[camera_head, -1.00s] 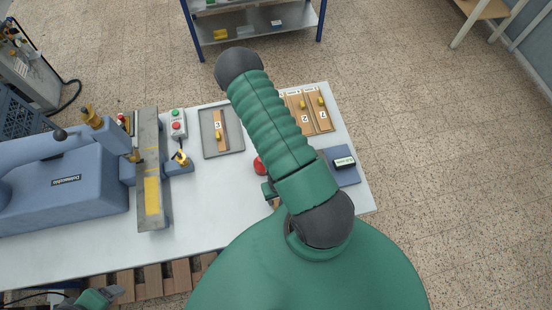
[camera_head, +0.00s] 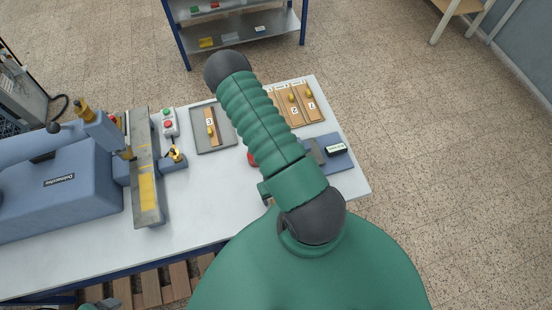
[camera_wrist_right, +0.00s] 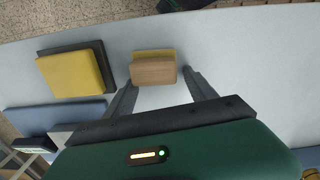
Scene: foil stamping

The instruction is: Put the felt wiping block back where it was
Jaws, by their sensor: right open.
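A block with a wooden top and a yellow layer showing along its far side, which looks like the felt wiping block (camera_wrist_right: 153,72), lies on the white table in the right wrist view. My right gripper (camera_wrist_right: 160,82) is open, with its fingers reaching to either side of the block. I cannot tell whether they touch it. In the head view my right arm hides the block. My left gripper (camera_head: 103,304) barely shows at the bottom left edge, and its jaws cannot be made out.
A yellow pad on a dark base (camera_wrist_right: 75,70) lies left of the block, beside a blue mat (camera_wrist_right: 80,111) with a dark labelled item (camera_wrist_right: 30,144). A blue stamping machine (camera_head: 62,190), a grey tray (camera_head: 228,139) and numbered wooden boards (camera_head: 298,109) occupy the white table (camera_head: 215,205).

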